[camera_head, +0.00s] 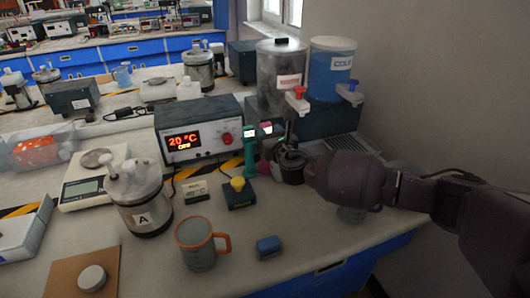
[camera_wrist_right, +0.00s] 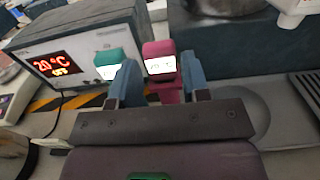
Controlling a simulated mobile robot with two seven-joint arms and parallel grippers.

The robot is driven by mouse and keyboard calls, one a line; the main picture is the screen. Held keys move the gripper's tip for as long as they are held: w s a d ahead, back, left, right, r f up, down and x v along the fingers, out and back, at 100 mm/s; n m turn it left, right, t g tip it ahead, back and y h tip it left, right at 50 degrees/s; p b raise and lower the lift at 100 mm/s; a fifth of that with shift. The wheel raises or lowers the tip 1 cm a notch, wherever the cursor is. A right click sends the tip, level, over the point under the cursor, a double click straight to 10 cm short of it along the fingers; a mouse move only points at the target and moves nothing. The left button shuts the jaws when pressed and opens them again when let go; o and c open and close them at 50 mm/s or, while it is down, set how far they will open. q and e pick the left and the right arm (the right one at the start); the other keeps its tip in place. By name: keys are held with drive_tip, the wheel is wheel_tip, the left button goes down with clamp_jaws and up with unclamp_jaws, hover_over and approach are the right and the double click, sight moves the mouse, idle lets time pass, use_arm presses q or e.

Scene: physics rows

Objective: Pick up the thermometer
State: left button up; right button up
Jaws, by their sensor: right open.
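Two upright thermometers with small lit displays stand side by side on the bench, a teal one (camera_head: 249,152) and a magenta one (camera_head: 265,160). In the right wrist view the magenta thermometer (camera_wrist_right: 160,66) shows between the two blue fingers of my right gripper (camera_wrist_right: 158,82); I cannot tell whether either finger touches it. The teal thermometer (camera_wrist_right: 108,66) is just left of, and partly behind, the left finger. In the head view my right gripper (camera_head: 285,152) is open, right beside the magenta thermometer, its arm coming in from the right. My left gripper is not in view.
A heater box reading 20 °C (camera_head: 200,135) stands left of the thermometers. A blue cold-water tank (camera_head: 331,70) and a hot tank (camera_head: 279,85) stand behind. A mug (camera_head: 196,247), a steel vessel (camera_head: 139,195) and a small yellow-knobbed box (camera_head: 238,193) are in front.

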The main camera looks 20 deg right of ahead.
sight(267, 129)
drive_tip(key=w+b, duration=0.1)
drive_tip(key=w, duration=0.3)
drive_tip(key=shift+w+a+f, duration=0.1)
drive_tip(key=shift+w, duration=0.65)
drive_tip(key=shift+r, duration=0.25)
drive_tip(key=c, duration=0.8)
